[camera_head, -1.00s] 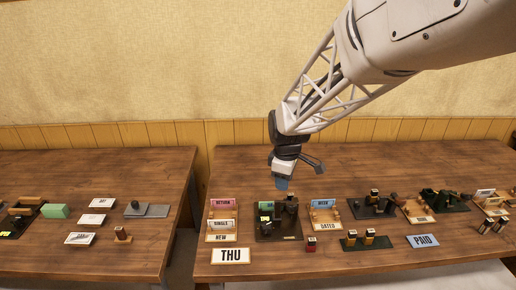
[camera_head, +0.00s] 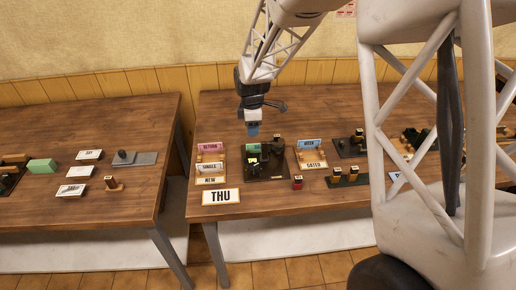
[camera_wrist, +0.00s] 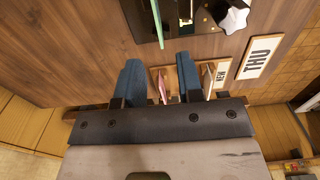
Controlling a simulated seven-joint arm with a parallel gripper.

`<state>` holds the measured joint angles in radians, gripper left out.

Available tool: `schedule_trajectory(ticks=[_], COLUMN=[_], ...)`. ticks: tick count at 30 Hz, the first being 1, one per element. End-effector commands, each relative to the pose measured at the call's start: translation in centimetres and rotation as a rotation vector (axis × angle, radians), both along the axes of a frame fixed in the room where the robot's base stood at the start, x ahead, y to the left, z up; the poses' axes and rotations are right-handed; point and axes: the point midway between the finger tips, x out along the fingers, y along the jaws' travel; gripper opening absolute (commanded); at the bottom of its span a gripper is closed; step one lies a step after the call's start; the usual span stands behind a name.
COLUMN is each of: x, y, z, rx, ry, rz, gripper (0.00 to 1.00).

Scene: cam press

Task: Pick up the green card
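The green card (camera_head: 253,149) stands upright at the back left of a black press (camera_head: 281,172) on the right-hand table. In the wrist view the green card (camera_wrist: 157,22) is a thin edge-on strip beyond the fingertips. My gripper (camera_head: 252,132) is above and just behind the card, fingers down. In the wrist view my gripper (camera_wrist: 158,62) has two blue fingers spread apart with a clear gap. No card is held; the green strip lines up roughly with the gap. Whether the fingertips touch anything cannot be told from the head view.
A rack with a pink RETURN card (camera_head: 210,147) stands left of the press. A blue WEEK card rack (camera_head: 310,145) stands right of it. A green block (camera_head: 42,166) is on the left table.

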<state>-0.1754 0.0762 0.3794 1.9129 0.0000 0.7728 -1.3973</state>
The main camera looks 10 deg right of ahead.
Motion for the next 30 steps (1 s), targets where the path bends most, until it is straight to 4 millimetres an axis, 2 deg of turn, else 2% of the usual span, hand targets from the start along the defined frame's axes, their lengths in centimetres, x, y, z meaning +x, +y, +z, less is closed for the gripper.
schedule_trajectory(ticks=[11,23,30], x=[0.0,0.0,0.0], y=[0.0,0.0,0.2], z=[-2.4,-2.7,-4.4], rx=[0.000,0.000,0.000], ry=[0.001,0.001,0.002], rz=[-0.001,-0.001,-0.001], gripper=[0.34,0.34,0.34])
